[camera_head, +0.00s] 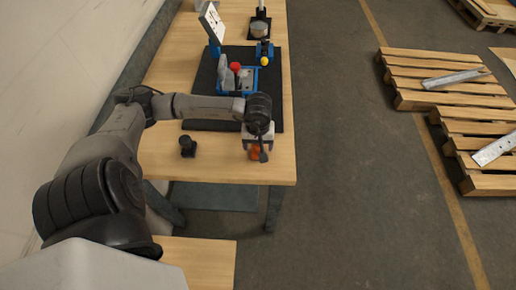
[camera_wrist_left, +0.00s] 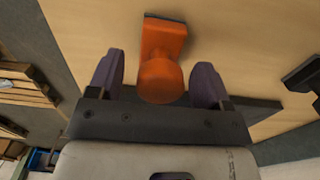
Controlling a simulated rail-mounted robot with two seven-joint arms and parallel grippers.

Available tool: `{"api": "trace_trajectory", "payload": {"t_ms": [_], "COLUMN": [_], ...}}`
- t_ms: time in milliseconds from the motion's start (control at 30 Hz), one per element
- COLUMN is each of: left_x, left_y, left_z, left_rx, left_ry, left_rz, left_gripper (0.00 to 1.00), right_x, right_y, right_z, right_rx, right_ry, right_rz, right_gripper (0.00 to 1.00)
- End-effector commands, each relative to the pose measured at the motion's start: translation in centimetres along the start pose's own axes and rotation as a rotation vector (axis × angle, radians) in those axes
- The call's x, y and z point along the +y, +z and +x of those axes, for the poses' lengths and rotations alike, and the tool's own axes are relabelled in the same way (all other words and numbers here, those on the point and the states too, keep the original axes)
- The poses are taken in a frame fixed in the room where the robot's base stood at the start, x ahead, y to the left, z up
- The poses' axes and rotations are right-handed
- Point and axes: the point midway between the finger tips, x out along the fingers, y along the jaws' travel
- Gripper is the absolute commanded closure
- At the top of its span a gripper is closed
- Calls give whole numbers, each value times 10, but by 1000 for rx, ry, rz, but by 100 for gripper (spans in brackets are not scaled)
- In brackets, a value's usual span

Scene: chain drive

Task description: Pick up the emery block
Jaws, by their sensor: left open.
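The emery block, an orange block with a round knob-like end, lies on the wooden table near its front right corner. It shows in the head view (camera_head: 255,154), partly hidden by my gripper, and in the left wrist view (camera_wrist_left: 162,58). My left gripper (camera_head: 261,152) is over it. In the left wrist view my left gripper (camera_wrist_left: 157,78) is open, with one dark finger on each side of the orange knob and visible gaps to both. Contact with the block does not show. My right gripper is in neither view.
A small black object (camera_head: 188,147) stands on the table to the left of the gripper. A black mat (camera_head: 205,125) with a blue fixture (camera_head: 247,81) and a red knob (camera_head: 235,67) lies behind. Wooden pallets (camera_head: 440,98) are on the floor at right.

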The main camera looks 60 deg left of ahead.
Motion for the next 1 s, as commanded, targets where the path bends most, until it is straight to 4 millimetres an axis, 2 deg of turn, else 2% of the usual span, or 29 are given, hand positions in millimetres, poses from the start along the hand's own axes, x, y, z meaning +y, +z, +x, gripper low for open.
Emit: {"api": "trace_trajectory", "payload": {"t_ms": [133,400,1000], "left_x": [0,0,0], "left_y": [0,0,0], "left_z": [10,11,10], "left_rx": [0,1,1], "left_ry": [-1,-1,-1], "left_rz": [0,1,1], "left_gripper": [28,29,86], "right_x": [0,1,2], "right_y": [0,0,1], "right_z": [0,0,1], "right_rx": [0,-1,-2], "right_ry": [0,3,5], "right_rz": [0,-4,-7], "right_gripper": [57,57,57]}}
